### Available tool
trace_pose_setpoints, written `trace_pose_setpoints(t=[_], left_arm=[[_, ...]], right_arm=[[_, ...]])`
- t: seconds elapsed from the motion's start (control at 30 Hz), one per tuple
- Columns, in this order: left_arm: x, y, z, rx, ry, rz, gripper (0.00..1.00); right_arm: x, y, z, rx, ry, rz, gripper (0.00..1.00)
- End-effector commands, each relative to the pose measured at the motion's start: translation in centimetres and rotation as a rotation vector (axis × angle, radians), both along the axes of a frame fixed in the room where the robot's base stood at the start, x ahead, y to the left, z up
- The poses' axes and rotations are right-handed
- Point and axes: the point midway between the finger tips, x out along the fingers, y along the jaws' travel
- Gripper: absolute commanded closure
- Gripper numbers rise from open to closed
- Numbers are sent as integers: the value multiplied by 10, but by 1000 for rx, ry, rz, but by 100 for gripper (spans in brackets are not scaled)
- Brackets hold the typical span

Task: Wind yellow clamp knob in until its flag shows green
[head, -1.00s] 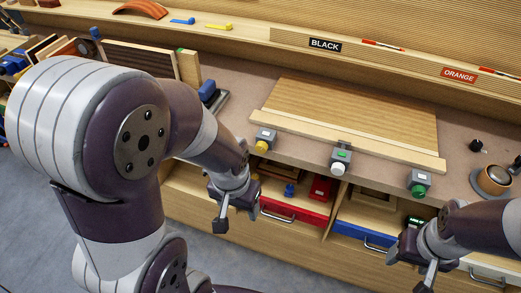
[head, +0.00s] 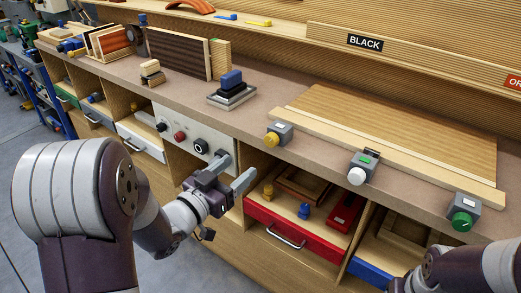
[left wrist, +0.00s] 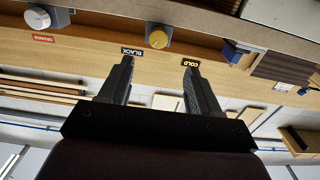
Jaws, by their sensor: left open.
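The yellow clamp knob (head: 272,140) sits on the front of a grey clamp block (head: 284,131) at the left end of a pale wooden bar. I cannot make out this clamp's flag. In the left wrist view the yellow knob (left wrist: 158,39) appears beyond and between my fingertips. My left gripper (head: 236,171) is open and empty, in front of the bench edge, left of and below the yellow knob, apart from it. The left gripper's fingers (left wrist: 157,68) also show in the left wrist view. My right gripper (head: 398,286) is mostly cut off at the bottom edge.
A striped wooden panel (head: 400,125) lies behind. Below are a red drawer (head: 290,236) and open shelves. A control panel (head: 190,136) is behind my left gripper.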

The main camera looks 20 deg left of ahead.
Motion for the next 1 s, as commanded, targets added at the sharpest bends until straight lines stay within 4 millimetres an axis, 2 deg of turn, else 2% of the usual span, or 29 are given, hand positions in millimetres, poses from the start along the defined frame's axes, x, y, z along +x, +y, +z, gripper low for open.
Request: trace_pose_setpoints(t=[0.2,0.4,0.6,0.83,0.87,1.0], left_arm=[[52,-21,-2,2,2,-5,37],[91,-34,-1,2,2,-1,37],[105,-39,-1,1,3,1,37],[106,-39,-1,1,3,2,37],[106,-39,-1,1,3,2,40],[106,-39,-1,1,3,2,86]], right_arm=[[0,0,-6,0,0,0,37],[0,0,-8,0,0,0,37],[0,0,-8,0,0,0,37],[0,0,-8,0,0,0,37],[0,0,-8,0,0,0,37],[0,0,-8,0,0,0,37]])
